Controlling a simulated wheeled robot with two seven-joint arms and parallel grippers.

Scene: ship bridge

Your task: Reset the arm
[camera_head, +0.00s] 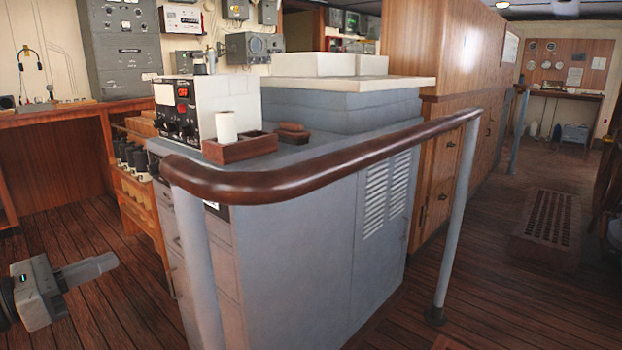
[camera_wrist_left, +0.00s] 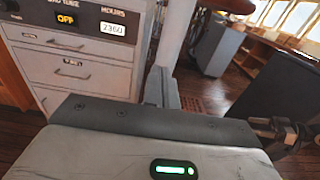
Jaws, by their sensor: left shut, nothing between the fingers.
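My left gripper (camera_head: 90,270) shows at the lower left of the head view, held low over the wooden floor. Its fingers are shut together, with nothing between them, and they point to the right. In the left wrist view the shut fingers (camera_wrist_left: 161,88) show beyond the grey gripper body. The gripper is apart from the grey console, to the left of it. My right gripper is not in view.
A grey console (camera_head: 285,250) with drawers stands in the middle, drawers (camera_wrist_left: 75,70) also showing in the left wrist view. A wooden handrail (camera_head: 320,170) on grey posts wraps around its front corner. A wooden tray (camera_head: 240,148) lies on top. Floor at the right is open around a grate (camera_head: 546,222).

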